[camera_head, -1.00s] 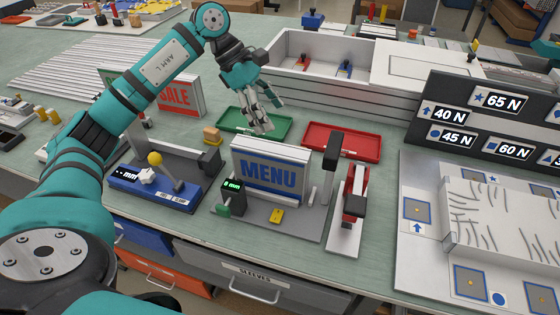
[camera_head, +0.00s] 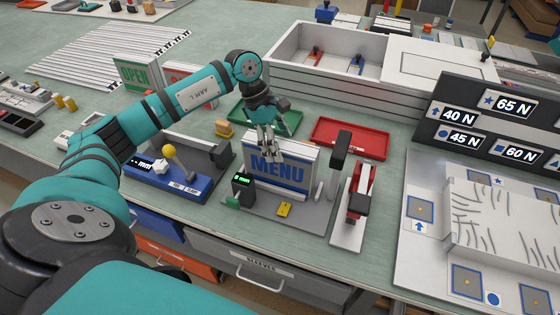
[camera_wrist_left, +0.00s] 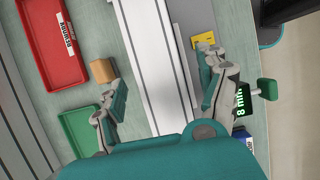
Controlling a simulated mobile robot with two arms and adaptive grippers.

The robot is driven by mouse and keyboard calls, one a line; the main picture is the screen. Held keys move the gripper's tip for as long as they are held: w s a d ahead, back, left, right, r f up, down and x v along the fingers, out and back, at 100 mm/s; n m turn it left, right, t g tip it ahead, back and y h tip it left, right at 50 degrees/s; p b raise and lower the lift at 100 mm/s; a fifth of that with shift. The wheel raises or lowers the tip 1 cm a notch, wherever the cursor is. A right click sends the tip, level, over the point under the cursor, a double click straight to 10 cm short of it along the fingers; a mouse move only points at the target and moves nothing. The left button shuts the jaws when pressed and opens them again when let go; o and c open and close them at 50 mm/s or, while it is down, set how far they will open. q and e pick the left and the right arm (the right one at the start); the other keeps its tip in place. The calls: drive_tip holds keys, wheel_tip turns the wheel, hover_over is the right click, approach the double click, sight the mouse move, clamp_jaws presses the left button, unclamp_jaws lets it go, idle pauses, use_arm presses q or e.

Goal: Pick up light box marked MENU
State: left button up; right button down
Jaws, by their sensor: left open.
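The light box marked MENU (camera_head: 288,174) stands upright in a grey fixture (camera_head: 300,217), blue letters facing me. My left gripper (camera_head: 268,150) is over the left part of its top edge, pointing down, and hides some of its upper front. In the left wrist view the box (camera_wrist_left: 150,50) shows from above as a long white and grey bar. It runs between the spread, open fingers of my left gripper (camera_wrist_left: 162,85). I cannot tell whether a finger touches it. My right gripper is not in view.
A display reading 8 mm (camera_head: 243,184) stands at the box's left end. A dark-topped post (camera_head: 340,150) and a red clamp device (camera_head: 357,195) are close on the right. Green (camera_head: 290,120) and red trays (camera_head: 350,138) lie behind. A wooden block (camera_head: 225,128) sits left.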

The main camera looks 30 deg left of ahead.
sight(285, 157)
use_arm(q)
drive_tip(key=p+x, duration=0.2)
drive_tip(key=x, duration=0.3)
drive_tip(key=shift+a, duration=0.1)
drive_tip(key=shift+f+b, duration=0.25)
drive_tip(key=shift+b, duration=0.05)
idle(0.6)
clamp_jaws()
idle(0.5)
